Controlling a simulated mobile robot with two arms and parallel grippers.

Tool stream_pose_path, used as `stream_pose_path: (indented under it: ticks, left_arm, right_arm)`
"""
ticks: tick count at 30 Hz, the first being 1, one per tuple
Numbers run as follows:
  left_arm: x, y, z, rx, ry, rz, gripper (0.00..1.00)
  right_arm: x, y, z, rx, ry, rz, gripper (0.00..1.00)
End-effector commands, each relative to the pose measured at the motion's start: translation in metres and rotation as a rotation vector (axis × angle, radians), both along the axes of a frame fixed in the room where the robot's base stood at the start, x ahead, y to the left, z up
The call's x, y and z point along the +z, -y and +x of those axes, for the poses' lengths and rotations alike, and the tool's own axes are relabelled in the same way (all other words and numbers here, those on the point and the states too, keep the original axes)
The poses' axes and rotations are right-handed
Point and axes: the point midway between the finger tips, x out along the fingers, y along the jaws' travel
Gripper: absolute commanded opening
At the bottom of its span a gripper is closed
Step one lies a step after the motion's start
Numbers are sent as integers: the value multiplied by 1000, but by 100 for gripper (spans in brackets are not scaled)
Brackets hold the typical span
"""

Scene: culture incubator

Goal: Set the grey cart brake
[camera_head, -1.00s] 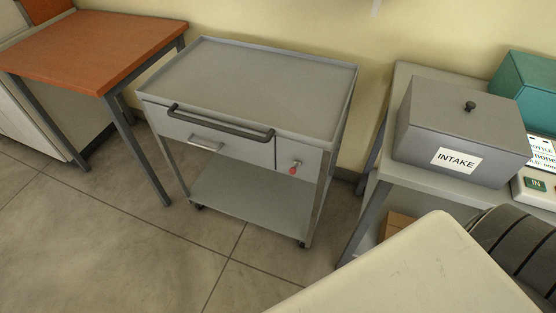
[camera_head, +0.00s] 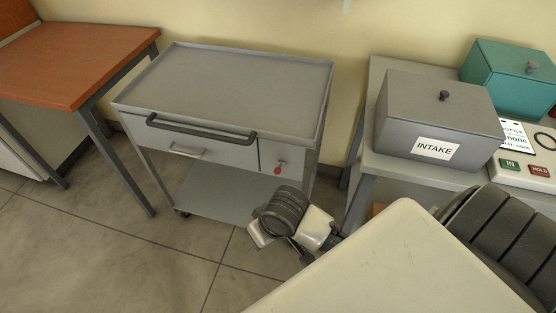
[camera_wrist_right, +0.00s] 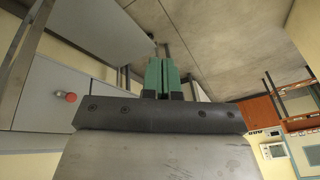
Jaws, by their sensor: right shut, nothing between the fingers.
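The grey cart (camera_head: 230,85) stands against the wall, with a flat empty top, a dark push handle (camera_head: 200,126) and a lower shelf. A small red knob on a short lever (camera_head: 278,170) sits on its right front panel; I take this as the brake. The red knob also shows at the left in the right wrist view (camera_wrist_right: 70,97). My right gripper (camera_wrist_right: 163,62) is shut and empty, its green fingers together, apart from the knob. In the head view my right wrist is low in front of the cart's right side; its fingertips are hard to make out. My left gripper is out of view.
An orange-topped table (camera_head: 70,60) stands left of the cart. To the right, a bench holds the grey INTAKE box (camera_head: 440,115), a teal box (camera_head: 510,75) and a panel with IN and HOLD buttons (camera_head: 525,170). Floor in front of the cart is clear.

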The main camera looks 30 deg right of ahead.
Motion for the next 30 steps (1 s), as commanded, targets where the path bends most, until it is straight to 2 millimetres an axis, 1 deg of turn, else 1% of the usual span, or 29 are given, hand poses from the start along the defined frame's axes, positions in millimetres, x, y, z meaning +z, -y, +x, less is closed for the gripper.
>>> stream_pose_path:
  ticks: [1, 5, 8, 11, 14, 18, 21, 24, 27, 30]
  left_arm:
    - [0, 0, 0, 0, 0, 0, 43]
    - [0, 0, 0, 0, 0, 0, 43]
    - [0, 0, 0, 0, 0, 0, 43]
    - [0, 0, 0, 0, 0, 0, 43]
    - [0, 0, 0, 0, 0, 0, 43]
    - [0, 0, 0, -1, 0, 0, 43]
    - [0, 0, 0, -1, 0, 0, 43]
    - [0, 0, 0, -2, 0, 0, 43]
    - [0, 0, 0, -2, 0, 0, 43]
    - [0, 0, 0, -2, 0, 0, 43]
  right_arm:
    - [7, 1, 14, -11, -5, -1, 0]
    - [16, 6, 41, -75, -50, 0, 0]
    - [23, 17, 63, -147, -90, -14, 0]
    - [32, 33, 87, -243, -123, -32, 0]
    - [44, 55, 110, -360, -155, -54, 0]
    - [67, 92, 140, -551, -190, -76, 0]
    - [85, 118, 156, -687, -205, -82, 0]
    - [101, 139, 167, -801, -216, -82, 0]
    - [112, 153, 173, -882, -223, -78, 0]
    - [119, 162, 176, -928, -227, -74, 0]
